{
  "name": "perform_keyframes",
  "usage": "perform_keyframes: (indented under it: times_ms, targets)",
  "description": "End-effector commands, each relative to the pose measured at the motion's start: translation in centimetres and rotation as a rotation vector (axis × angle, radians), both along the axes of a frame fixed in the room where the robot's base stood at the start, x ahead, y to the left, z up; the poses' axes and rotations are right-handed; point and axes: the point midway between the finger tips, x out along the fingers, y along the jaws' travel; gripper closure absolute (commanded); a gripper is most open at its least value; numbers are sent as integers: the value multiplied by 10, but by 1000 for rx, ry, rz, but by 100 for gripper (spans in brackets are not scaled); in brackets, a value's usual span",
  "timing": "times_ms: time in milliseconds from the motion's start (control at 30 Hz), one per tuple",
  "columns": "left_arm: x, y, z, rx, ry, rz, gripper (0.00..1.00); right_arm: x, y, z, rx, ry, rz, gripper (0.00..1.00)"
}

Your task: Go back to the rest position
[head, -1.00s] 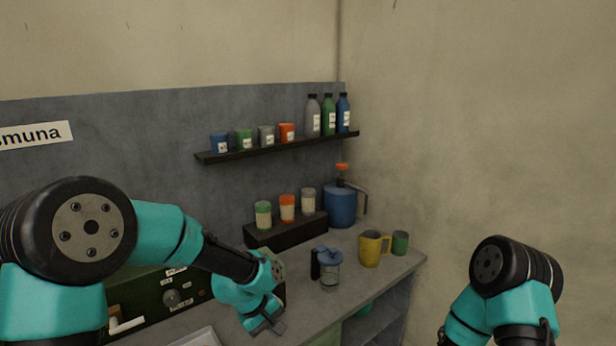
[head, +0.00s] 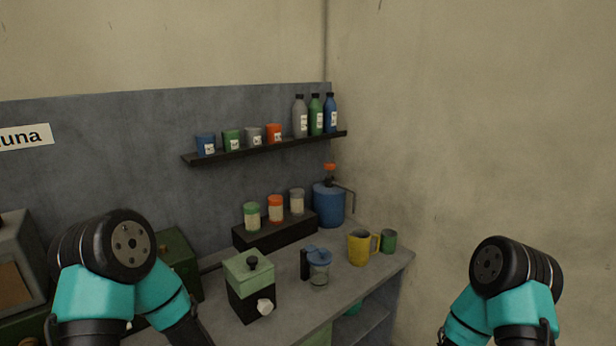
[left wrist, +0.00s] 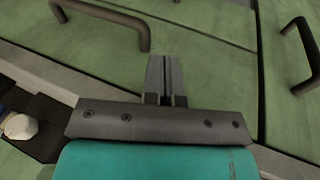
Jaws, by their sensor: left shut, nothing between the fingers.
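My left gripper (left wrist: 164,80) shows in the left wrist view with its two fingers together and nothing between them. It is in front of green panels (left wrist: 205,75) with dark bar handles. In the head view my left arm is folded at the lower left, and its gripper is below the picture edge. My right arm is folded at the lower right, and its gripper is out of view.
The grey counter (head: 215,318) holds a green-lidded box (head: 249,285), a blue-lidded jar (head: 318,268), a yellow mug (head: 358,249), a green cup (head: 389,241) and a blue jug (head: 328,205). A wall shelf (head: 270,148) bears cups and bottles. The space before the right wall looks clear.

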Motion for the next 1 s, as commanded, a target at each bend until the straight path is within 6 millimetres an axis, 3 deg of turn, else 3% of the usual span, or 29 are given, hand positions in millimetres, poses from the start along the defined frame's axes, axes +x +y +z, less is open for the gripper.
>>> perform_keyframes:
  times_ms: [333, 1000]
  targets:
    - [-40, 29, -27, 83, 12, -62, 100, 0, 0, 0, 0, 0, 0, 57]
    - [-69, 20, -73, -60, 141, -498, 100, 0, 0, 0, 0, 0, 0, 57]
